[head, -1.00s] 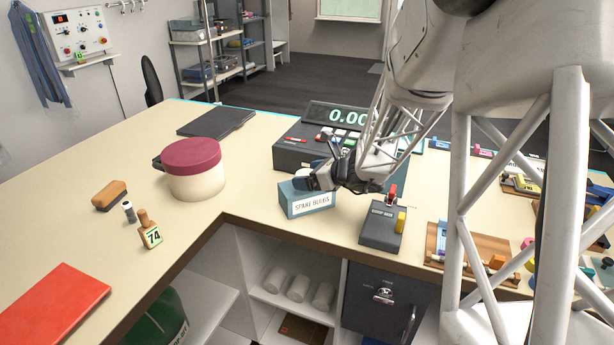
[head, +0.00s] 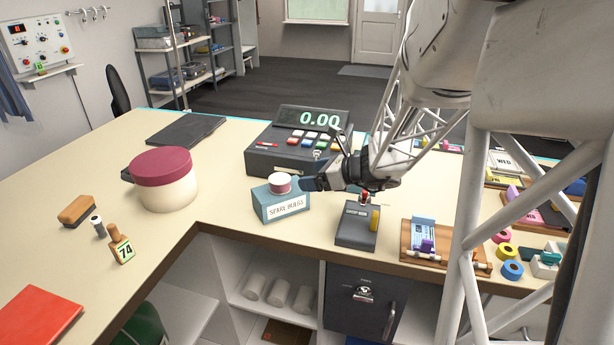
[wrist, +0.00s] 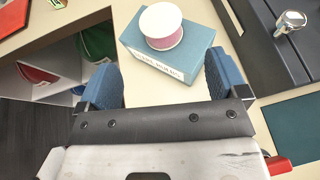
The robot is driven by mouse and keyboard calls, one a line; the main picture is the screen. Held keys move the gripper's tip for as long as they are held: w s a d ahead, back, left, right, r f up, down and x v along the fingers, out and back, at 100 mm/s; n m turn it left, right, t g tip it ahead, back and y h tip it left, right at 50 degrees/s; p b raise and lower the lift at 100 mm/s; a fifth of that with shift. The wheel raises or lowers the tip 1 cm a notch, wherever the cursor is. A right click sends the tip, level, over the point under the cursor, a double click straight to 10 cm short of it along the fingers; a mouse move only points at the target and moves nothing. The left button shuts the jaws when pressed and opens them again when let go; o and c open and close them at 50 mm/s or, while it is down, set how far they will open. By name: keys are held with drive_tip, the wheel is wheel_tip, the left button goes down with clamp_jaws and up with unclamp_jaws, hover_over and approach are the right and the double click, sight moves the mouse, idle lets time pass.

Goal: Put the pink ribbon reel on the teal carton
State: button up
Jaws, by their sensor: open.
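The pink ribbon reel (head: 279,183), with white flat ends, sits upright on top of the teal carton (head: 287,206), which is labelled "SPARE BULBS". In the wrist view the reel (wrist: 161,26) rests on the carton's top (wrist: 190,50), within its edges. My gripper (head: 308,184) is just right of the carton in the head view. In the wrist view its blue fingers (wrist: 168,82) are spread wide with nothing between them, and the reel is beyond their tips, apart from them.
A cash register (head: 300,140) stands close behind the carton. A dark grey box with a yellow part (head: 357,226) stands to the right. A round tub with a maroon lid (head: 163,180) is at the left. The counter between tub and carton is clear.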

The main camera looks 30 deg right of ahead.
drive_tip(key=shift+s+d+r, duration=0.1)
drive_tip(key=shift+s+d, duration=0.05)
idle(0.6)
drive_tip(key=s+a+r+n+g+h, duration=0.1)
drive_tip(key=s+a+r+n+g, duration=0.1)
drive_tip(key=s+a+n+g, duration=0.35)
drive_tip(key=s+a+r+n+g, duration=0.2)
drive_tip(key=s+a+n, duration=0.5)
drive_tip(key=a+n, duration=0.3)
drive_tip(key=s+a+r+n+h, duration=0.1)
drive_tip(key=s+a+n+h, duration=0.1)
drive_tip(key=s+n, duration=0.4)
drive_tip(key=s+a+r+n+h, duration=0.1)
drive_tip(key=s+a+n+h, duration=0.1)
drive_tip(key=s+n+h, duration=0.3)
drive_tip(key=s+n, duration=0.2)
drive_tip(key=s, duration=0.1)
drive_tip(key=shift+r+g, duration=0.2)
drive_tip(key=shift+g, duration=0.15)
